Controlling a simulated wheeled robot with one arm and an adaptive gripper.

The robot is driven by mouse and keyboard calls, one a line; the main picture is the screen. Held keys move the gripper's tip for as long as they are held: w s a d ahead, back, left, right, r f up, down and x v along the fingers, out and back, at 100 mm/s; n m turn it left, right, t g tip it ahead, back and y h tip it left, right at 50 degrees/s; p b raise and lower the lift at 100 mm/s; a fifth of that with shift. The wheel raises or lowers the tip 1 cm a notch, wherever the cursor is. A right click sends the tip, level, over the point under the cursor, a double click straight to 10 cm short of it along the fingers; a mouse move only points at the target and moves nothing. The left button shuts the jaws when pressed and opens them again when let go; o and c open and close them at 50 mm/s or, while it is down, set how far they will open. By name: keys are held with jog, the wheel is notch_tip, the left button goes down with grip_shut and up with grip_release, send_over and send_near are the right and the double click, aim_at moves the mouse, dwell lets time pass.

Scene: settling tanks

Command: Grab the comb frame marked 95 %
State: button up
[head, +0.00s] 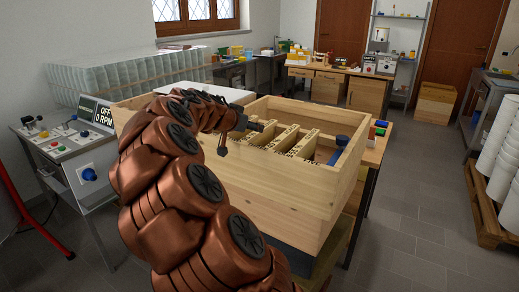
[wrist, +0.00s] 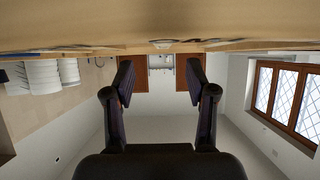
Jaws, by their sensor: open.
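Several comb frames (head: 304,143) stand side by side in an open wooden hive box (head: 290,190) in the head view. Dark marks show on their top bars, but they are too small to read, so I cannot tell which frame is marked 95 %. My gripper (head: 240,138) is at the left of the row of frames, just above the box's left part. In the wrist view my gripper (wrist: 160,80) is open, with nothing between its fingers. A blurred wooden surface with dark marks (wrist: 160,42) runs across the top of that view, close to the fingers.
A blue object (head: 337,148) stands at the box's right end. A control panel with an OFF 0 RPM display (head: 104,115) is at left, and clear stacked jars (head: 130,75) stand behind. A workbench (head: 335,82) stands at the back.

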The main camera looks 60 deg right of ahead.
jog(key=shift+w+f+p+x, duration=0.15)
jog(key=shift+p+x, duration=0.3)
jog(key=shift+x, duration=1.2)
jog(key=shift+w+f+p+x, duration=0.15)
jog(key=shift+p+x, duration=0.3)
jog(key=shift+x, duration=1.2)
jog(key=shift+s+a, duration=0.1)
jog(key=shift+a, duration=0.1)
grip_shut()
